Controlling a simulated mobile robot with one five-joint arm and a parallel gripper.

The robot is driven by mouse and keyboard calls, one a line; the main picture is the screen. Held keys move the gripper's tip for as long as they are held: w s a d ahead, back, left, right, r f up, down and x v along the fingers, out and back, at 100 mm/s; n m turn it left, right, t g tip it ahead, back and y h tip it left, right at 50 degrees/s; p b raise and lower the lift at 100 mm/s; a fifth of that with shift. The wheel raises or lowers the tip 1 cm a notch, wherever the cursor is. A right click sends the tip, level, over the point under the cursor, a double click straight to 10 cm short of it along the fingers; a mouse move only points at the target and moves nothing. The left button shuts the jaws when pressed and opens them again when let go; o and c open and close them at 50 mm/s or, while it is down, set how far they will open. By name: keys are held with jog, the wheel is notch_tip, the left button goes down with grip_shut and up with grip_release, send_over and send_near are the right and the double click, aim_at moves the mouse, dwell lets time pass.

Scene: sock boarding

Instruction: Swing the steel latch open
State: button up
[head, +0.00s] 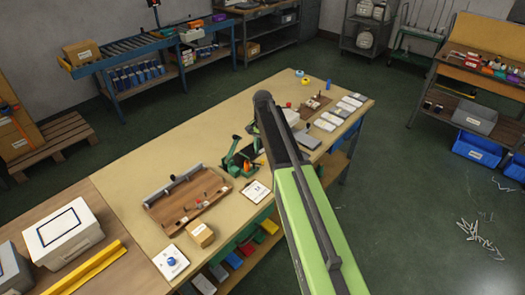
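I cannot make out the steel latch for certain. A brown wooden board (216,187) lies on the workbench (135,165), left of my arm, with a grey metal rail along its far edge and small fittings on top. These fittings are too small to identify. A dark green device (236,160) with an upright handle stands just right of the board. My light green arm reaches up from the bottom right over the bench and covers part of it. I cannot make out my gripper; the far end of the arm is hidden behind its own links.
A small cardboard box (201,234), a white panel with a blue knob (171,262) and a clipboard (255,191) lie along the near edge. Several light cards (338,113) lie at the right end. A white box (62,235) and yellow bar (88,270) are at lower left.

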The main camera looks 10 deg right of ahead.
aim_at(263, 160)
notch_tip(263, 160, up, 13)
jog(key=p, duration=1.1)
jog(key=s+f+n+b, duration=0.3)
jog(key=s, duration=0.9)
jog(key=s+a+f+n+b, duration=0.1)
jog(key=s+f+n+b, duration=0.3)
jog(key=s, duration=0.8)
jog(key=shift+a+f+n, duration=0.25)
jog(key=shift+a+n, duration=0.05)
